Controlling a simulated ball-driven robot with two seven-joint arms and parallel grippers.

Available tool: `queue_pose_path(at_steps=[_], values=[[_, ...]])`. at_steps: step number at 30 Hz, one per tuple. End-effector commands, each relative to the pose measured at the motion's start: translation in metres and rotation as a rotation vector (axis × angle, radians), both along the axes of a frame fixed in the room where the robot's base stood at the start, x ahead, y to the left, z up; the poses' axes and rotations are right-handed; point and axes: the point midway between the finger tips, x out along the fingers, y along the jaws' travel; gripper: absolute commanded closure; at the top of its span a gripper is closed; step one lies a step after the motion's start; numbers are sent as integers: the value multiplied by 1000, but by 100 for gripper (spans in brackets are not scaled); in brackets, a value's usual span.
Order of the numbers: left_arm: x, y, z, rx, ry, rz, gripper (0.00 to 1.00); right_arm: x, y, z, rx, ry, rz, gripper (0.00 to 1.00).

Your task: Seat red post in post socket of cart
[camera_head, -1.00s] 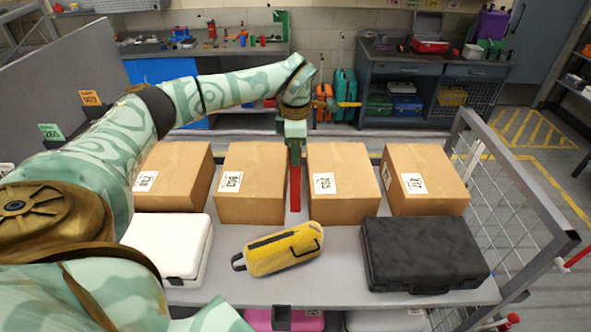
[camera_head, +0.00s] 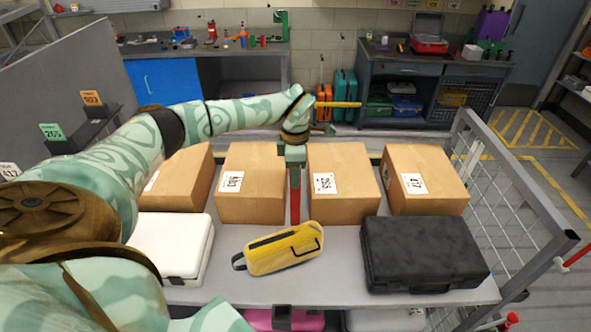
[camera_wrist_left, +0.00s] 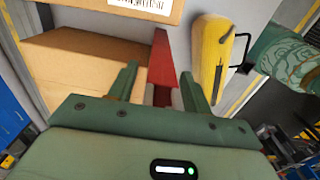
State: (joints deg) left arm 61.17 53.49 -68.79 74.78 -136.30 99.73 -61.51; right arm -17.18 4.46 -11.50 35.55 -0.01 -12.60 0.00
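The red post (camera_head: 295,203) stands about upright between the two middle cardboard boxes, low over the grey cart deck (camera_head: 350,262). My left gripper (camera_head: 294,160) is at its upper end, pointing down. In the left wrist view the red post (camera_wrist_left: 163,68) runs out from between the two green fingers of my left gripper (camera_wrist_left: 160,93), whose inner pads close on it. The post socket cannot be made out. Whether the post's lower end touches the deck or sits in a socket is not clear. My right gripper is not in view.
Boxes flank the post closely, left (camera_head: 252,180) and right (camera_head: 340,185). A yellow bag (camera_head: 280,250) lies in front, between a white case (camera_head: 170,245) and a black case (camera_head: 423,252). A mesh side panel (camera_head: 510,215) closes the cart's right end.

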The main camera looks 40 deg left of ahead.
Motion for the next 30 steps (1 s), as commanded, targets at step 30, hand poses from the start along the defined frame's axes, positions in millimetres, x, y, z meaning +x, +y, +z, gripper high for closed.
queue_pose_path(at_steps=[30], values=[[-2,8,142,-35,-38,5,47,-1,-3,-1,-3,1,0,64]])
